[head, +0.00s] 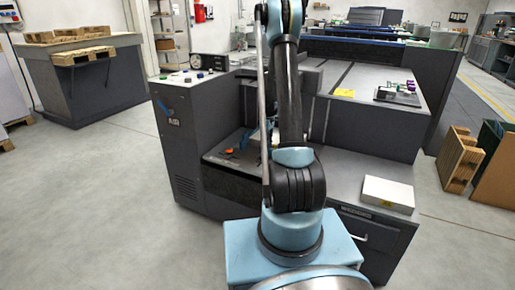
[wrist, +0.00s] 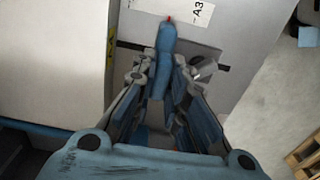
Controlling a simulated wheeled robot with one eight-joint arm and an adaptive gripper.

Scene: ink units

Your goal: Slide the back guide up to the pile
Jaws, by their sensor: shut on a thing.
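In the wrist view my gripper (wrist: 160,78) points away from the camera, its fingers closed in around an upright blue piece (wrist: 165,45) with a small red tip. This seems to be the grip of the back guide; the rest of the guide is mostly hidden behind the fingers. A pale flat block, likely the pile (wrist: 50,60), lies left of my gripper, with a narrow strip between them. In the head view my arm hides the gripper and most of the guide area.
A label reading A3 (wrist: 200,12) is on the grey surface beyond my gripper. In the head view a white box (head: 388,193) lies on the bench to the right. A dark AIR cabinet (head: 185,140) stands left of my arm. Floor at the left is clear.

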